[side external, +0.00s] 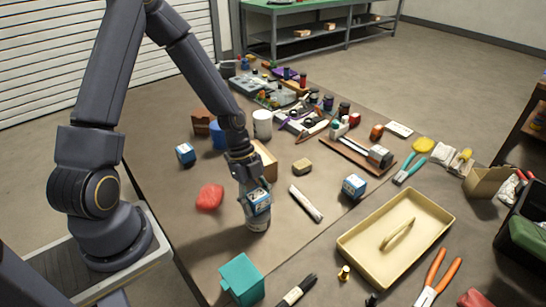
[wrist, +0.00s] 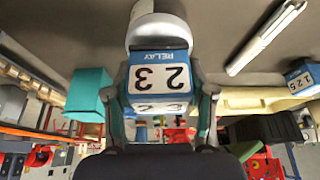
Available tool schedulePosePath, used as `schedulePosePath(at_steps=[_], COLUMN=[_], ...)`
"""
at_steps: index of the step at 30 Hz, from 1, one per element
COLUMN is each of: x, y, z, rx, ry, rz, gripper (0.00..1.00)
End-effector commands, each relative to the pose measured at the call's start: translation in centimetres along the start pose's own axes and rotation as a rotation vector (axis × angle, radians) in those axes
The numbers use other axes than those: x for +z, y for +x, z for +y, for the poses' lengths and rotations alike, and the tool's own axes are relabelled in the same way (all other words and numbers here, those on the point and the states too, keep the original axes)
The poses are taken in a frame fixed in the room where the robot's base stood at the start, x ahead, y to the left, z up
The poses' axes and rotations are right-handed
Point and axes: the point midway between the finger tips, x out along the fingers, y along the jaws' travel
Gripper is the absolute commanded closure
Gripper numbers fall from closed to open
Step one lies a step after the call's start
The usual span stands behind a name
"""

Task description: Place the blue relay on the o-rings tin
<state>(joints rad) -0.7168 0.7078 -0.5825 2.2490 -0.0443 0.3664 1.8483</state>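The blue relay (side external: 258,202), a blue box with a white face, is between the fingers of my gripper (side external: 257,190). In the wrist view the relay (wrist: 160,78) shows the print "RELAY 23" upside down, with a finger against each side. A short pale round tin (side external: 257,223), which I take for the o-rings tin, stands directly under the relay. Its pale side (wrist: 157,28) shows beyond the relay in the wrist view. The relay's underside is at the tin's top; whether they touch I cannot tell. The tin's label is not readable.
Other blue-and-white boxes stand at the left (side external: 185,154) and right (side external: 354,187). A red lump (side external: 210,197), a teal box (side external: 242,279), a white stick (side external: 306,203) and a cream tray (side external: 350,243) surround the tin. Bare table lies between them.

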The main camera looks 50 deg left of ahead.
Motion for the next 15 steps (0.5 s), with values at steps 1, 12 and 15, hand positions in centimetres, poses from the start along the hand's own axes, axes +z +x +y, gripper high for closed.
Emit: schedulePosePath(at_steps=[1, 12, 15], x=[0.00, -0.02, -0.05], y=[-0.01, -0.02, -0.14], z=[0.01, 0.01, 0.00], rx=[0.000, 0.000, 0.000], ry=[0.000, 0.000, 0.000], rz=[0.000, 0.000, 0.000], gripper=[0.38, 0.22, 0.22])
